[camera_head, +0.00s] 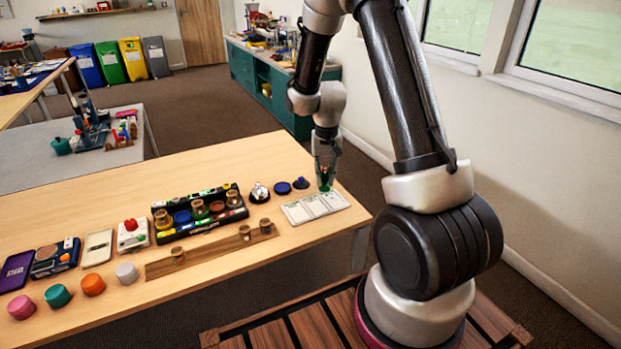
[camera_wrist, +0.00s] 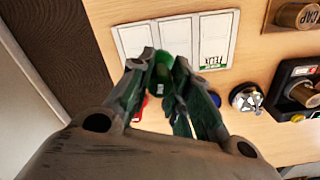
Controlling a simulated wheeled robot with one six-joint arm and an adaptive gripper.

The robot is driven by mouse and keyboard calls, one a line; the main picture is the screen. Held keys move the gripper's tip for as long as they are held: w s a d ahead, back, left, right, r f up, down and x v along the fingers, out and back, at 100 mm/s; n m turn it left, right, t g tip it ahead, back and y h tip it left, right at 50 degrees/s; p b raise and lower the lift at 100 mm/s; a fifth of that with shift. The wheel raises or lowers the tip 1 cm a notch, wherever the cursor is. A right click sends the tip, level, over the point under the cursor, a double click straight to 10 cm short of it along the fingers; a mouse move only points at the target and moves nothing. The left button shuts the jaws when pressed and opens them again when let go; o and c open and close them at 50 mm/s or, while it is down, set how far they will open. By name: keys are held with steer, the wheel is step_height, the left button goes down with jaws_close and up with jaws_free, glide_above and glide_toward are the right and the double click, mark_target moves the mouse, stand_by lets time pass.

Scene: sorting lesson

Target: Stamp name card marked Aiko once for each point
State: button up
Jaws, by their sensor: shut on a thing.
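My gripper (camera_head: 325,180) is shut on a green stamp (camera_wrist: 162,72), whose green lower end also shows in the head view (camera_head: 324,188). It holds the stamp by the back edge of the row of three white name cards (camera_head: 316,207); I cannot tell whether it touches anything. In the wrist view the right card (camera_wrist: 214,42) reads FELIX. The middle card (camera_wrist: 175,32) and left card (camera_wrist: 132,38) show no name I can read, and the stamp and fingers cover part of their near ends. I cannot tell which card is marked Aiko.
A silver bell (camera_head: 259,192), a dark blue round pad (camera_head: 282,187) and another small blue item (camera_head: 301,183) stand left of my gripper. A black rack (camera_head: 199,212) holds stamps, with a wooden strip (camera_head: 215,248) in front. The table's right edge lies close to the cards.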

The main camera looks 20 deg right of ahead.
mark_target(337, 204)
steer(key=shift+s+d+f+m, duration=0.35)
steer(key=shift+d+m, duration=0.25)
steer(key=shift+m, duration=2.55)
steer(key=shift+s+d+f+m, duration=0.25)
steer(key=shift+s+d+m, duration=0.3)
steer(key=shift+m, duration=2.55)
steer(key=shift+s+d+f+m, duration=0.3)
steer(key=shift+d+m, duration=0.35)
steer(key=shift+m, duration=2.5)
steer(key=shift+f, duration=1.5)
steer(key=shift+f, duration=0.6)
